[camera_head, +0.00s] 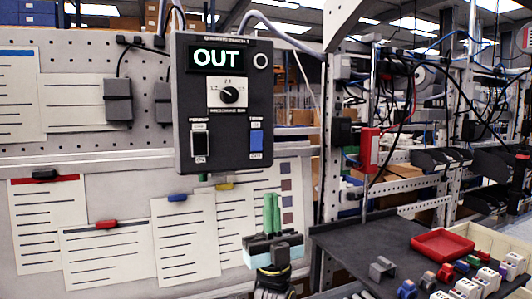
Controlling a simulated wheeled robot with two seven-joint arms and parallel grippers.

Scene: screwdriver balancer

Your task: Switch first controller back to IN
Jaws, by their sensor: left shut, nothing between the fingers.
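The controller (221,115) is a dark box hung in front of the pegboard, left of the picture's middle. Its display (217,58) reads OUT in green letters. Below the display is a dial with a black knob (230,95). Lower on its face are a black rocker switch (200,146) at left and a blue rocker switch (256,141) at right. My left gripper (271,200) points up with its green fingers together and nothing between them. In the picture its tips are below the blue switch and apart from the controller. My right gripper is out of view.
Paper sheets (108,255) are clipped to the panel behind. At right, a dark bench (350,238) carries a red tray (442,245), a grey bracket (382,268) and several small coloured parts. A metal rack with cables stands behind it. The space between gripper and controller looks clear.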

